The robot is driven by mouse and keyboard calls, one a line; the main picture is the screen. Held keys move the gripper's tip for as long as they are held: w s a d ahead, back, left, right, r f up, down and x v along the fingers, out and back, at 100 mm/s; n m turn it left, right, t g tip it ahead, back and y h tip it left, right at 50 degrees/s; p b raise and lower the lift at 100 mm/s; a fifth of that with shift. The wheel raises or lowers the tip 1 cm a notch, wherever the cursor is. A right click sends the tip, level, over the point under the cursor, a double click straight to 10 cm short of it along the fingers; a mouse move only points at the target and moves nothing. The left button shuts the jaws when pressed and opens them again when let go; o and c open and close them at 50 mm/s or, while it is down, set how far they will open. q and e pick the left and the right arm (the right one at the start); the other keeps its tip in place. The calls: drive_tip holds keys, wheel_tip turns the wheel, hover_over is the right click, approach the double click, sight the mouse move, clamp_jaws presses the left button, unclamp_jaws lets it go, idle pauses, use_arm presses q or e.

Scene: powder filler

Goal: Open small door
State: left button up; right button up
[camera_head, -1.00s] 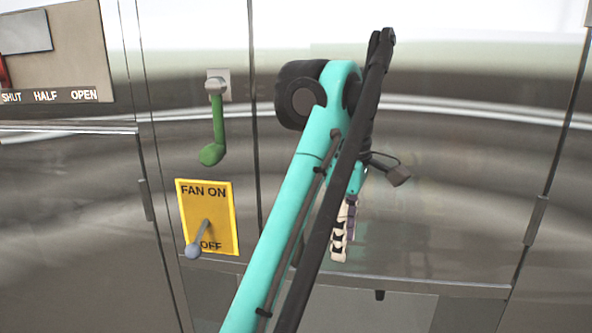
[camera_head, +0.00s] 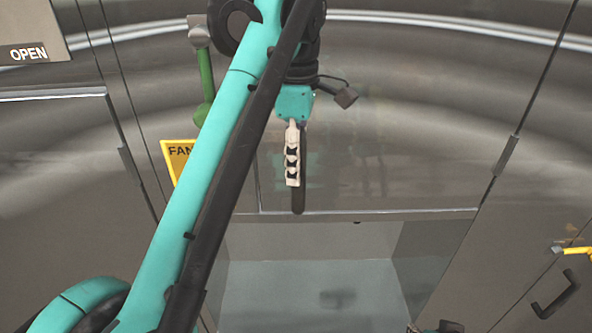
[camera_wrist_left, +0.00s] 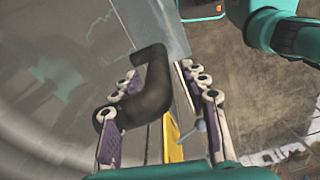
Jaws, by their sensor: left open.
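A steel door panel (camera_head: 400,170) spans the middle of the head view. A black bar handle (camera_head: 299,198) hangs upright on its left part. My left gripper (camera_head: 294,158) is open with its fingers pointing down at this handle. In the left wrist view the bent black handle (camera_wrist_left: 155,88) shows between the two finger rows of the gripper (camera_wrist_left: 160,105). The fingers are not closed on it; I cannot tell whether they touch it. My left forearm hides part of the panel's left side. My right gripper is not in view.
A green lever (camera_head: 206,85) and a yellow fan sign (camera_head: 177,160) are left of the panel, partly behind my arm. An open grey recess (camera_head: 320,275) lies below the panel. Another black handle (camera_head: 556,296) and a yellow latch (camera_head: 572,250) are at right.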

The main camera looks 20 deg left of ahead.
use_arm(q)
drive_tip(key=shift+d+f, duration=0.25)
drive_tip(key=shift+f, duration=0.75)
drive_tip(key=shift+a, duration=0.1)
drive_tip(key=shift+c, duration=0.2)
clamp_jaws()
